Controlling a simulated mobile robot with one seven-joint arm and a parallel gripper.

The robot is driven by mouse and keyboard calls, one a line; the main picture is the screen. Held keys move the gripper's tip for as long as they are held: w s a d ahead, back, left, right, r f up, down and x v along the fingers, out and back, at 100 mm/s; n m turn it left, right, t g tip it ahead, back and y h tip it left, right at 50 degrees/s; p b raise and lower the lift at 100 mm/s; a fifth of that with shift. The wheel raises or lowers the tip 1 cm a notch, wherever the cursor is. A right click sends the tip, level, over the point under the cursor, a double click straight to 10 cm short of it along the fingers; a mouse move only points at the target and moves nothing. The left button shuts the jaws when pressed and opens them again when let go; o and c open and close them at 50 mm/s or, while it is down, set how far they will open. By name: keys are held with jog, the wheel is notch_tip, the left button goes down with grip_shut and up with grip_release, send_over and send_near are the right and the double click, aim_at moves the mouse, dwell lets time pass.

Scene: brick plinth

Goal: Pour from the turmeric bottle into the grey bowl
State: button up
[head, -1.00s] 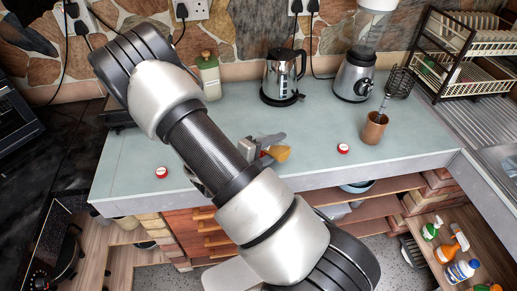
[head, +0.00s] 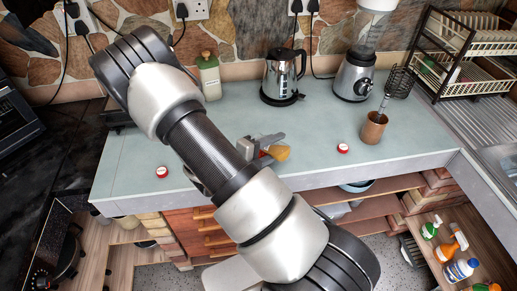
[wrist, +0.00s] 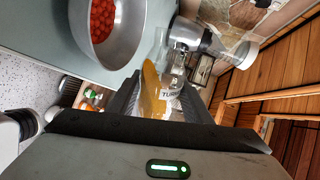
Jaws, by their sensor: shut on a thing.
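My gripper (wrist: 160,100) is shut on the turmeric bottle (wrist: 173,83), a clear bottle with a partly visible "TUR" label. Yellow-orange powder lies along one side of the bottle, which looks tilted. In the head view, a bit of orange (head: 281,152) shows past my gripper (head: 262,143); my arm hides most of the bottle. The grey bowl (wrist: 134,38) is at the upper left of the wrist view, beside and apart from the bottle, with several red balls in it. My arm hides the bowl in the head view.
Two red-and-white lids (head: 162,172) (head: 343,148) lie on the counter (head: 325,115). A kettle (head: 280,77), a blender (head: 355,75), a copper utensil pot (head: 374,128) and a green-lidded jar (head: 209,77) stand towards the back and right. A dish rack (head: 465,50) is at the far right.

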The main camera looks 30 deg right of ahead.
jog(key=shift+w+a+r+n+g, duration=0.1)
jog(key=shift+w+r+n+g, duration=0.1)
jog(key=shift+r+n+g, duration=0.4)
dwell(2.1)
jog(key=shift+w+a+f+n, duration=0.1)
jog(key=shift+w+f+n, duration=0.25)
jog(key=shift+n, duration=0.45)
dwell(1.7)
jog(key=shift+w+a+r+n+h, duration=0.1)
jog(key=shift+w+r+n+h, duration=0.2)
jog(key=shift+r+n+h, duration=0.25)
dwell(2.2)
